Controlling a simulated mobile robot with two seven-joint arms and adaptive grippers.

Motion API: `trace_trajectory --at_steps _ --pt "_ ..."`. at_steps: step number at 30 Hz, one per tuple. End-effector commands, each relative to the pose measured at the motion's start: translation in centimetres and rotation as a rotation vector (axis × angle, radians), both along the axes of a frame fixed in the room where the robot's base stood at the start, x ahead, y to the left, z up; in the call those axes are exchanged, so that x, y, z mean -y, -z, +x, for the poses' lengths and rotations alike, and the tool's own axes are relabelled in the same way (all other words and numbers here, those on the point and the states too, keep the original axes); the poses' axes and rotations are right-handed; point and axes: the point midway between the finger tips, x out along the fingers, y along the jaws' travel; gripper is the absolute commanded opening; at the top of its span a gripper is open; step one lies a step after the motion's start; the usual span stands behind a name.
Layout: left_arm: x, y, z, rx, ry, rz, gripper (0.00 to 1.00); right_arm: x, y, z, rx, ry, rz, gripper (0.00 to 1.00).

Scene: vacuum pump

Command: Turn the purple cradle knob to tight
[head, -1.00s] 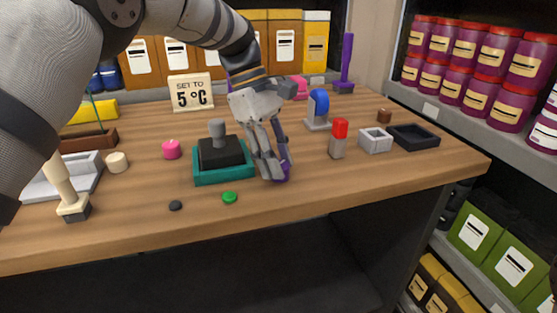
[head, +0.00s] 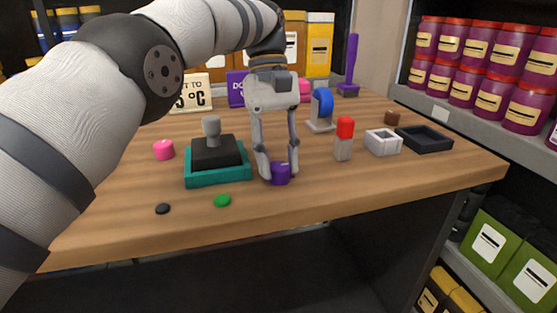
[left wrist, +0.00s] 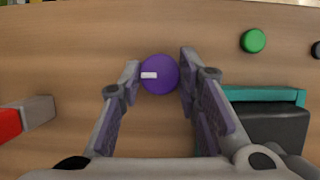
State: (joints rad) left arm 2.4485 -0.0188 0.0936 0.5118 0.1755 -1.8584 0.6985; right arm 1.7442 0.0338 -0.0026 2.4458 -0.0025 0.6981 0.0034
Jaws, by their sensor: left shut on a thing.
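The purple knob (head: 280,175) is a short round cylinder standing on the wooden table near its front edge. In the left wrist view the purple knob (left wrist: 160,77) shows a white mark on its top, pointing to the left of the picture. My left gripper (head: 278,172) points down from above, with one finger on each side of the knob, shut on it. In the left wrist view the fingers of my left gripper (left wrist: 159,72) flank the knob. My right gripper is not in view.
Left of the knob stands a teal base (head: 218,180) with a black block and grey peg. A green disc (head: 222,200) and a black disc (head: 163,209) lie in front. A red-topped grey block (head: 344,139), a white box (head: 383,142) and a black tray (head: 424,138) are to the right.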

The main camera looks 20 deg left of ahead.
Motion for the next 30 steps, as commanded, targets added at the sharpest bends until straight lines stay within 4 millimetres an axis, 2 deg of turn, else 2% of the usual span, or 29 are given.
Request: trace_trajectory --at_steps 16,17,19,30 --pt "0.04 0.16 -0.05 -0.004 0.026 0.001 0.03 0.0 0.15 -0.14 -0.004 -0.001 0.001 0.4" --pt "0.04 0.16 -0.05 -0.005 0.026 0.0 0.33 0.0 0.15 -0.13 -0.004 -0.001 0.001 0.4" --pt "0.04 0.16 -0.05 -0.005 0.025 0.0 0.49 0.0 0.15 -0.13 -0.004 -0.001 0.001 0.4" --pt "0.02 0.06 -0.01 -0.001 0.023 0.0 0.51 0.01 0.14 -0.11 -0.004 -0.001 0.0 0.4"
